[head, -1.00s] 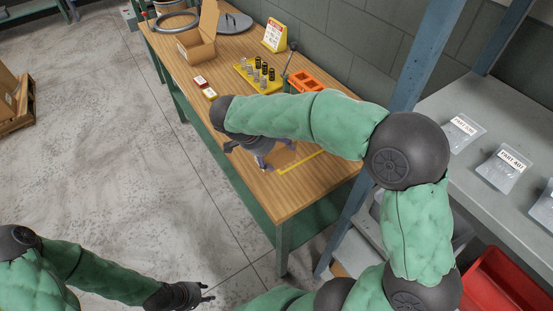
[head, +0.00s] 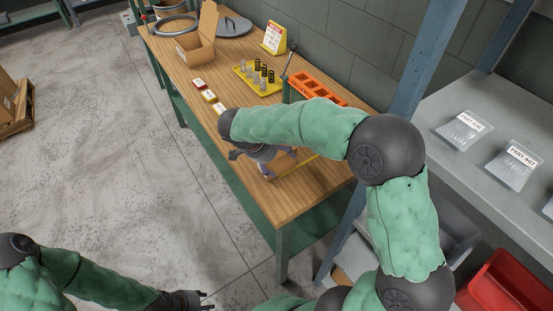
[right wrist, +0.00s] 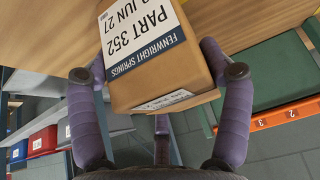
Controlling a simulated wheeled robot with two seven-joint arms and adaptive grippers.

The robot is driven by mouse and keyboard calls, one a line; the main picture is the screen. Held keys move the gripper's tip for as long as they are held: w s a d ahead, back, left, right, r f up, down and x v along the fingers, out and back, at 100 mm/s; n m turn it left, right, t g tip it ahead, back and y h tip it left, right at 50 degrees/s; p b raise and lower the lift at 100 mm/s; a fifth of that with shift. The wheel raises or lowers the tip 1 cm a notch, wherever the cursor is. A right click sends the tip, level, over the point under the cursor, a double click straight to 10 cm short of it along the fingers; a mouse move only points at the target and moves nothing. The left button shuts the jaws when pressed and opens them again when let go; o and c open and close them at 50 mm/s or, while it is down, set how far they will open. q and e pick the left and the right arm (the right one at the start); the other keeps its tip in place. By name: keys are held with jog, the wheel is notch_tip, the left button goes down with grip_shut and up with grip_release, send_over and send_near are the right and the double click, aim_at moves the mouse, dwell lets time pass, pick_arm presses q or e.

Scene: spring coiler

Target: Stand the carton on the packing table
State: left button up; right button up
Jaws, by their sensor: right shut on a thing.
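The carton (right wrist: 158,55) is a brown box with a white and blue label reading "PART 352" and "FENWRIGHT SPRINGS" in the right wrist view. My right gripper (right wrist: 165,85) is shut on it, with purple fingers on both sides. In the head view my right gripper (head: 276,168) is low over the near end of the wooden packing table (head: 225,135), by a yellow outline (head: 297,170). My arm hides most of the carton there, and I cannot tell whether it touches the table. My left gripper (head: 206,300) is empty and open, over the floor at bottom.
Along the table stand an open cardboard box (head: 197,45), a yellow rack of springs (head: 258,78), an orange tray (head: 315,85) and a yellow sign (head: 274,38). A blue post (head: 425,60) and grey shelf (head: 450,150) with bagged parts are at right.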

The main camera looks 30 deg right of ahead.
jog(key=o, duration=1.6)
jog(key=shift+f, duration=0.1)
jog(key=shift+o, duration=0.2)
jog(key=shift+a+r, duration=0.15)
jog(key=shift+r, duration=0.3)
jog(key=p+v, duration=0.3)
jog(key=v, duration=0.8)
jog(key=shift+p, duration=0.3)
jog(key=shift+a+r, duration=0.1)
